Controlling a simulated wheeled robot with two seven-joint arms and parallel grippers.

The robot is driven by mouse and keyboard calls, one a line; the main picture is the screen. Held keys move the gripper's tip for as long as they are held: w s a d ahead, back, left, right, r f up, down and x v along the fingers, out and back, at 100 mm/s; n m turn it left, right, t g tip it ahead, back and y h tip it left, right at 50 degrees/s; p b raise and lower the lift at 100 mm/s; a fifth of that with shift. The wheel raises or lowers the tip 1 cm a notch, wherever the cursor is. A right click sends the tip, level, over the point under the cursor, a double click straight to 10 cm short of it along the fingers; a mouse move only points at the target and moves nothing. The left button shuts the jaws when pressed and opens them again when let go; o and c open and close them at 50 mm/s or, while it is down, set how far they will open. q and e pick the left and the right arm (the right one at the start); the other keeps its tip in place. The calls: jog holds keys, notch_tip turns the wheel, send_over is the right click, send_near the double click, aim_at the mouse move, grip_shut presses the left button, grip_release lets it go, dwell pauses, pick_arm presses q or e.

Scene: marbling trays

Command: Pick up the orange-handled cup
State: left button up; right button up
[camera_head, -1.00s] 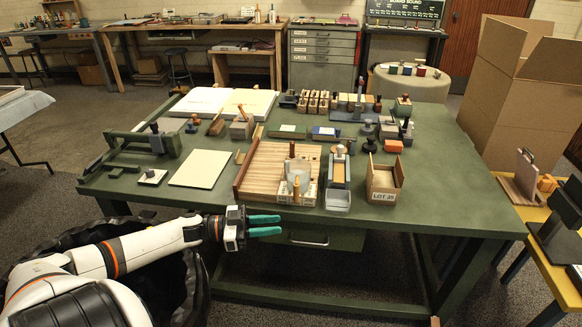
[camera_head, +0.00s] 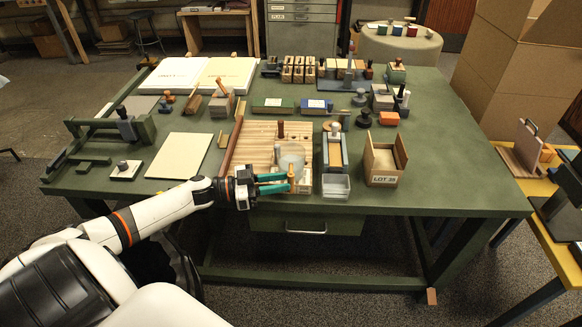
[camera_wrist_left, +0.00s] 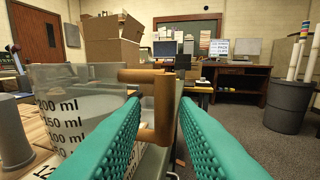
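The orange-handled cup is a clear measuring cup (camera_head: 291,155) near the front edge of the green table, by the wooden slatted board. In the left wrist view the cup (camera_wrist_left: 75,115) stands at the left with ml marks, and its orange-brown handle (camera_wrist_left: 163,112) points toward the middle. My left gripper (camera_head: 287,182) is at the cup's front, level with the handle. In the left wrist view its teal fingers (camera_wrist_left: 160,100) are apart, with the handle between or just beyond their tips. Contact cannot be told. My right gripper is not in view.
A clear bin (camera_head: 335,187) and a LOT 35 box (camera_head: 384,166) stand right of the cup. The slatted board (camera_head: 250,150) lies behind and left. A cream sheet (camera_head: 180,156) lies farther left. Open floor is in front of the table.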

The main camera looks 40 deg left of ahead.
pick_arm(q)
jog(key=x, duration=0.5)
jog(key=shift+d+f+p, duration=0.2)
jog(key=shift+f+p, duration=0.15)
jog(key=shift+p, duration=0.05)
jog(key=shift+s, duration=0.1)
jog(key=shift+c, duration=0.4)
jog(key=shift+r, duration=0.1)
grip_shut()
